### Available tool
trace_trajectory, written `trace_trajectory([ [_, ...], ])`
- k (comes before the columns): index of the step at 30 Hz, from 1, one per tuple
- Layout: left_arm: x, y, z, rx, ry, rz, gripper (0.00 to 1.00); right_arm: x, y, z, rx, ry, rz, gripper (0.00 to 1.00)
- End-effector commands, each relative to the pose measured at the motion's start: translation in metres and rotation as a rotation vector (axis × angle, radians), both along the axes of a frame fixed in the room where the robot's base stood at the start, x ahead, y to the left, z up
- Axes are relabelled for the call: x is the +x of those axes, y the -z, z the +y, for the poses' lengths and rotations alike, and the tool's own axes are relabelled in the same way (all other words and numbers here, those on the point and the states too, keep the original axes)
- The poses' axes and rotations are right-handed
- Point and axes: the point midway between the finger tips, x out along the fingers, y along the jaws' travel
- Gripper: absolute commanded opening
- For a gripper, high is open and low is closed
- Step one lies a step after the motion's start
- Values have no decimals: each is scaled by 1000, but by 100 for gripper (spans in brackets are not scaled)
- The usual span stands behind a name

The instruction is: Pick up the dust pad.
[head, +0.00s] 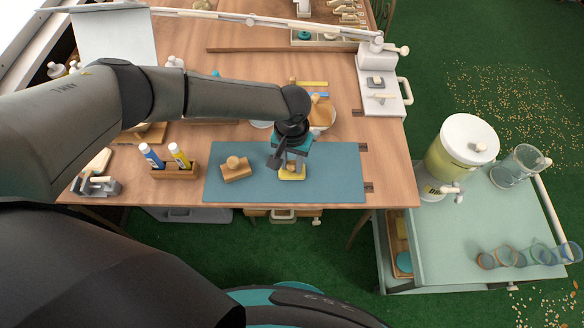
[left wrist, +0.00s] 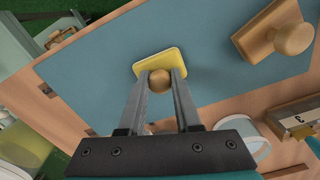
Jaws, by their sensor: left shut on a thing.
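The dust pad, a yellow pad (head: 292,174) with a round wooden knob, is at the right half of the blue mat (head: 335,185). It also shows in the left wrist view (left wrist: 170,60), with its knob (left wrist: 159,81) between the fingers. My left gripper (head: 293,162) is above the pad, pointing down, shut on the knob. I cannot tell whether the pad touches the mat or is slightly raised. The fingers partly hide the pad. My right gripper is not in view.
A wooden block with a knob (head: 236,170) lies on the mat, left of the pad. A wooden holder (head: 175,172) with two bottles stands left of the mat. A bowl (head: 323,118) is behind the gripper. A green cart (head: 440,245) with a drink dispenser stands right.

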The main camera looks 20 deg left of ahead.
Motion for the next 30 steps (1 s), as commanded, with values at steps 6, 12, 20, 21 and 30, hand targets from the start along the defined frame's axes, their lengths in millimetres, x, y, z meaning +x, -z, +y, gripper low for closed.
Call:
trace_trajectory([
  [6,0,0,0,0,0,0,0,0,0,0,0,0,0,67],
  [12,0,-3,0,-1,0,0,0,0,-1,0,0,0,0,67],
  [20,1,-34,0,-1,-1,-2,0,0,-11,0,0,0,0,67],
  [21,1,-43,0,-3,0,-3,0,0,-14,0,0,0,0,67],
  [30,1,-129,0,-3,1,-5,0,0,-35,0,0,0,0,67],
])
